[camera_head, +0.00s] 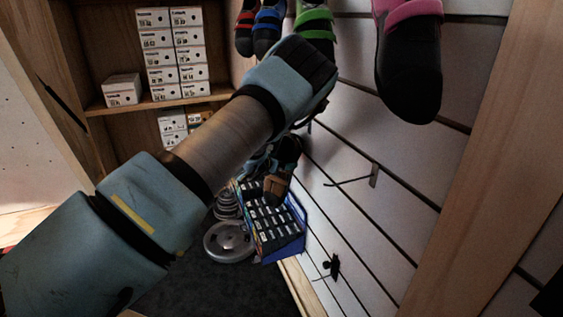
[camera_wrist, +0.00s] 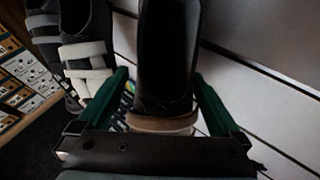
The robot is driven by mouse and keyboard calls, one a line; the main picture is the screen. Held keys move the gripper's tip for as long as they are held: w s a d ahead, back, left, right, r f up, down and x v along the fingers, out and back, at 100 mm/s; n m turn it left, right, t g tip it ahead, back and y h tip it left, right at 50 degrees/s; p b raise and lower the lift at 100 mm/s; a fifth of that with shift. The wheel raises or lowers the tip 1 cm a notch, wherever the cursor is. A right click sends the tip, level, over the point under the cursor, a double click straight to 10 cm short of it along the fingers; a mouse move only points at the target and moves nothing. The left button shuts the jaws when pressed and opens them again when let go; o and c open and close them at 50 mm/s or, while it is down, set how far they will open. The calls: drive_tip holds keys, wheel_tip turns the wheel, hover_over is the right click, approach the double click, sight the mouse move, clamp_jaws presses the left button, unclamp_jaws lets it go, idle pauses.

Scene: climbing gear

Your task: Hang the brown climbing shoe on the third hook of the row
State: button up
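The brown climbing shoe (camera_head: 277,187) is dark with a brown band; it shows below my wrist in the head view, partly hidden by my arm. In the wrist view the shoe (camera_wrist: 165,122) lies between the two green fingers of my gripper (camera_wrist: 160,76), its tan band close to the palm. The fingers stand wide apart, with a narrow gap visible at the left, so the gripper looks open around the shoe. A bare hook (camera_head: 372,176) sticks out of the slatted wall to the right. Whether a hook bears the brown shoe is hidden.
Red, blue, green and pink shoes (camera_head: 408,75) hang above. A grey-strapped shoe (camera_wrist: 85,55) hangs left of the brown one. A blue crate (camera_head: 291,247) and weight plates (camera_head: 229,242) stand below. Boxes (camera_head: 172,50) fill the shelves.

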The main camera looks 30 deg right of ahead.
drive_tip(key=shift+a, duration=0.1)
drive_tip(key=shift+s+a, duration=0.2)
drive_tip(key=shift+a, duration=0.05)
drive_tip(key=b+v, duration=0.4)
drive_tip(key=v, duration=0.6)
drive_tip(key=w+a+n+t+y, duration=0.3)
drive_tip(key=a+n+y, duration=0.5)
drive_tip(key=a+n, duration=1.6)
drive_tip(key=s+a+r+n+g+y, duration=0.1)
drive_tip(key=s+a+r+n+g, duration=0.1)
drive_tip(key=s+a+n+g, duration=0.2)
drive_tip(key=s+a+r+n+g+y, duration=0.2)
drive_tip(key=s+a+n, duration=0.8)
drive_tip(key=s+n, duration=0.5)
drive_tip(key=r+n+g, duration=0.1)
drive_tip(key=n+g, duration=0.1)
drive_tip(key=n, duration=0.2)
drive_tip(key=shift+s+a+r+n, duration=0.2)
drive_tip(key=shift+s+a+n, duration=0.2)
